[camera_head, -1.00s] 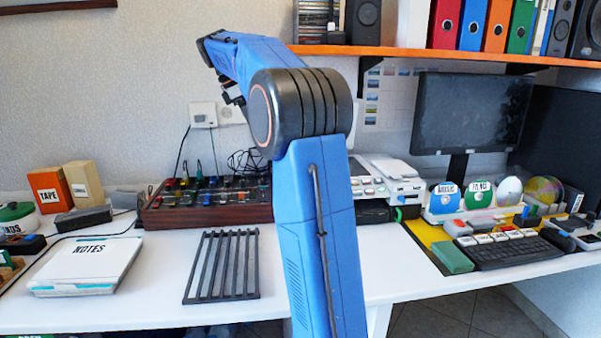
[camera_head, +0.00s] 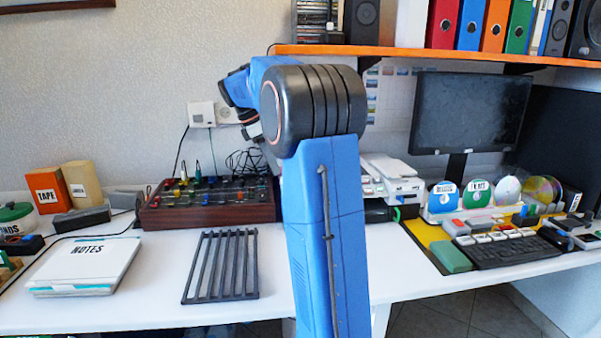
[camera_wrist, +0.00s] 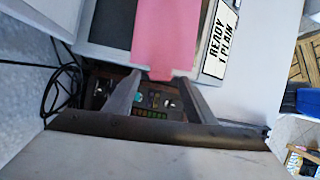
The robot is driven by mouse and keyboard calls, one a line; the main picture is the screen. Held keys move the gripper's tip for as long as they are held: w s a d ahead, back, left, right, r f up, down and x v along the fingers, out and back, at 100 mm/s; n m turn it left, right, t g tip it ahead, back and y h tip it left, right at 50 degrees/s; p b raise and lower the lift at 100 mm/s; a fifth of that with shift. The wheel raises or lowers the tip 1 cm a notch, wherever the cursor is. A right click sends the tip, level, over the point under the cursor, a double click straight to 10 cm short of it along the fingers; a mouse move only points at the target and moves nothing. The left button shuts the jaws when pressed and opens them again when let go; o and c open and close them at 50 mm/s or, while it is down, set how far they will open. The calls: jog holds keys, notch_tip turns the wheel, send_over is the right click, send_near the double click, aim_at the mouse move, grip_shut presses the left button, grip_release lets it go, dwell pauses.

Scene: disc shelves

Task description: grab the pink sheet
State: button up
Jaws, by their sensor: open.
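The pink sheet (camera_wrist: 166,35) shows in the wrist view as a flat strip running down from the top edge, over a grey-framed device. Its near end reaches down to about the tips of my gripper (camera_wrist: 157,84). My gripper is open, with one finger on each side below that end. I cannot tell whether the sheet's edge is between the fingertips or just beyond them. In the head view the pink sheet is not visible, and my arm hides the gripper.
A label reading "READY 1 PLAIN" (camera_wrist: 220,45) is right of the sheet. Dark cables (camera_wrist: 62,88) hang at the left. In the head view, a mixer (camera_head: 207,203), a black rack (camera_head: 222,266) and a notes stack (camera_head: 84,266) are on the white desk.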

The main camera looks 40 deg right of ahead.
jog(key=shift+s+d+f, duration=0.1)
jog(key=shift+f, duration=0.25)
jog(key=c, duration=1.1)
jog(key=shift+r, duration=0.1)
